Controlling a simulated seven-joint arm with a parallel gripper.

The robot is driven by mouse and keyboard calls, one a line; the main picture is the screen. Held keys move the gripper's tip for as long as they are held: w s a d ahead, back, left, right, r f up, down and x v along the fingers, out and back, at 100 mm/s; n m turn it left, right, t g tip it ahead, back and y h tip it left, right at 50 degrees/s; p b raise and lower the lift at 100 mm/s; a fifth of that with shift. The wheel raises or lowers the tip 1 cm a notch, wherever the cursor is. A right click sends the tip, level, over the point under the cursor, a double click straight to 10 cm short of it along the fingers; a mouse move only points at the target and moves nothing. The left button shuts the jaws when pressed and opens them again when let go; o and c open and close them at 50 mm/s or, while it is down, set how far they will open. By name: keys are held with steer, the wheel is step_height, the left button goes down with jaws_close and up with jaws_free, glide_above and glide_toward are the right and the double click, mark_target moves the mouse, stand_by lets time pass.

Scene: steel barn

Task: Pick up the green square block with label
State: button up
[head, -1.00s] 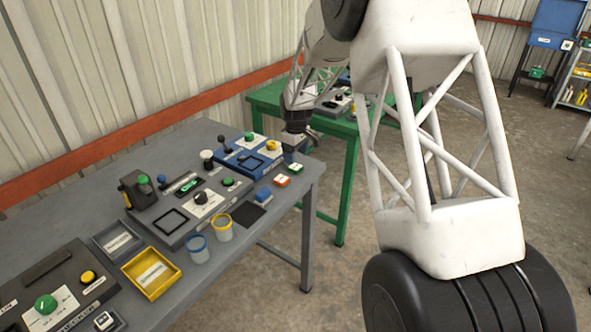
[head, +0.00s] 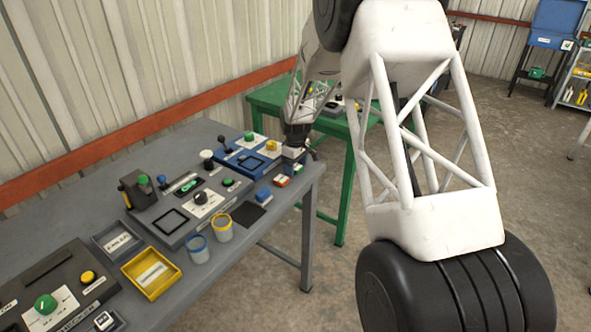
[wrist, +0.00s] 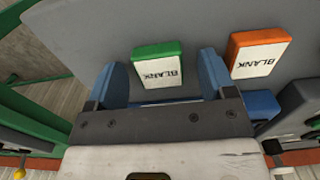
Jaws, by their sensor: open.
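The green square block (wrist: 158,64) has a white label reading BLANK and lies on the grey table. In the head view the green block (head: 297,169) is small, near the table's right end, with my gripper (head: 294,153) just above and behind it. In the wrist view my gripper (wrist: 161,76) is open, with one blue finger on each side of the green block's near part. Nothing is held. Whether the fingers are level with the block or above it I cannot tell.
An orange block labelled BLANK (wrist: 261,52) lies close to the right finger. A blue block (head: 263,194) lies nearer on the table (head: 245,240). A blue control panel (head: 240,160) stands behind the blocks. Two cups and a yellow tray (head: 150,289) stand further left.

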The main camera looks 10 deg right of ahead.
mark_target(296, 168)
stand_by(0.5)
steer(key=c, duration=1)
steer(key=shift+r, duration=0.15)
steer(key=shift+r, duration=1.5)
steer(key=shift+s+r, duration=0.2)
steer(key=shift+s, duration=0.05)
steer(key=s+r, duration=0.1)
steer(key=s, duration=1.4)
steer(key=shift+s+d+r, duration=0.15)
steer(key=shift+s+d, duration=0.05)
steer(key=shift+s, duration=0.05)
